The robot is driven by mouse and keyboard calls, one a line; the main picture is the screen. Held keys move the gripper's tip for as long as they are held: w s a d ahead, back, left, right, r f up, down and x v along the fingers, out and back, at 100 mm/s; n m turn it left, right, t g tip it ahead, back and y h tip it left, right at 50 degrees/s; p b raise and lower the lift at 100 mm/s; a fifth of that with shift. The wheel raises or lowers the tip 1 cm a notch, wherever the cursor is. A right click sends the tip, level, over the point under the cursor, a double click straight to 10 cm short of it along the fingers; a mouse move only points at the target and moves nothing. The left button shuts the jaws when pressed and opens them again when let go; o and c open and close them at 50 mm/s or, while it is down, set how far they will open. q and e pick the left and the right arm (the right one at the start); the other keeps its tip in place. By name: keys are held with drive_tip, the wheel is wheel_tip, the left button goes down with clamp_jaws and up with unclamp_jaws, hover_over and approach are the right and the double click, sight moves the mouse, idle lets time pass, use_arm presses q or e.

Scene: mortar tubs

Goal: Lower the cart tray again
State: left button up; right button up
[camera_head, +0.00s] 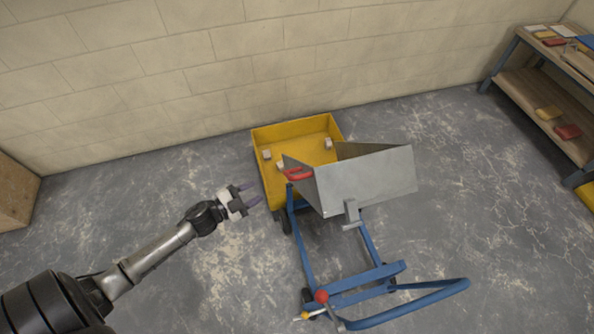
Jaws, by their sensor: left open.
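The cart (303,248) has a blue tube frame and a grey metal tray (367,183). The tray is tipped up, leaning toward the yellow tub behind it. A red handle (298,174) sits at the tray's left edge. A red-knobbed lever (321,296) with a small yellow tip stands low on the frame near the blue push bar (410,309). My left gripper (251,195) is open and empty, left of the cart and apart from the red handle. My right gripper does not show.
A yellow tub (262,178) with a few small pale blocks stands by the block wall, behind the tray. A workbench (545,95) with shelves is at the right. A wooden box (15,193) is at the far left. The floor left of the cart is clear.

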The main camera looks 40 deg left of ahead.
use_arm(q)
drive_tip(key=shift+h, duration=0.6)
drive_tip(key=x, duration=0.4)
drive_tip(key=b+x, duration=0.1)
drive_tip(key=x, duration=0.8)
drive_tip(key=shift+s+d+r, duration=0.15)
drive_tip(key=shift+d+r, duration=0.2)
drive_tip(key=shift+d, duration=0.05)
drive_tip(key=shift+w+d, duration=0.2)
drive_tip(key=shift+w, duration=0.3)
drive_tip(key=shift+c, duration=0.4)
drive_tip(key=c, duration=0.6)
clamp_jaws()
